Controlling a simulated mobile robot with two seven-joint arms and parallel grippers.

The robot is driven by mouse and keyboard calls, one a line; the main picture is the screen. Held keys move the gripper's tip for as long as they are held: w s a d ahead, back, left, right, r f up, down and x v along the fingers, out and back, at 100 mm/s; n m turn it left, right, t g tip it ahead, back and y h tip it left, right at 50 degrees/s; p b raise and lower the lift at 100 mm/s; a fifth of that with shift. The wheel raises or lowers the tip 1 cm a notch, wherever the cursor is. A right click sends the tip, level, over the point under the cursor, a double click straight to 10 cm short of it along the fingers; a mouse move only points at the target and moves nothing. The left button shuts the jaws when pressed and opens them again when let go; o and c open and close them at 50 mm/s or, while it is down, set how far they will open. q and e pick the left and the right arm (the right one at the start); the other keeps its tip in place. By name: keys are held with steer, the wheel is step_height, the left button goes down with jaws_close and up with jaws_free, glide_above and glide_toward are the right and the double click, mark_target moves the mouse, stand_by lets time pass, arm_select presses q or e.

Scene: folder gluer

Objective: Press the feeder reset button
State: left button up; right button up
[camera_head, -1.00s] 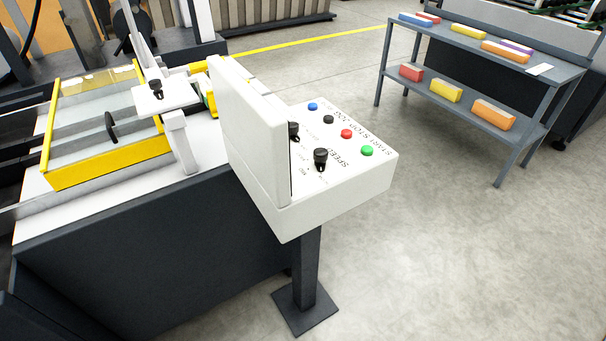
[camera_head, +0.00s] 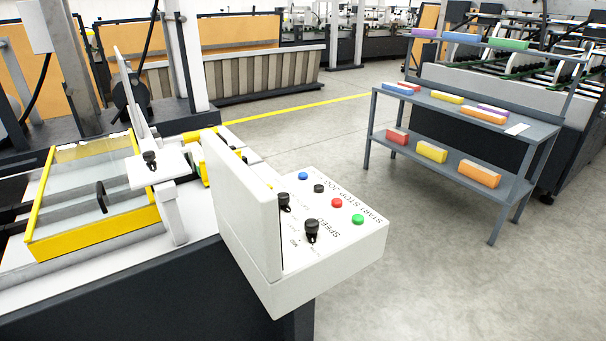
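A white control box (camera_head: 335,258) stands at the centre of the head view, beside the machine. Its sloped top carries a blue button (camera_head: 303,176), a black button (camera_head: 319,188), a red button (camera_head: 337,202) and a green button (camera_head: 358,219). Two black knobs sit nearer the upright panel, one by the word SPEED (camera_head: 312,230) and one behind it (camera_head: 284,201). The readable labels include START, STOP and SPEED; I cannot read a reset label. The upright white panel (camera_head: 243,205) hides part of the left side of the top. Neither gripper is in view.
The machine's feeder with yellow-edged frame (camera_head: 95,240) is at the left. A grey shelf (camera_head: 460,125) with several coloured boxes stands at the back right. Concrete floor (camera_head: 440,280) is clear to the right of the box. A yellow floor line (camera_head: 300,107) runs behind.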

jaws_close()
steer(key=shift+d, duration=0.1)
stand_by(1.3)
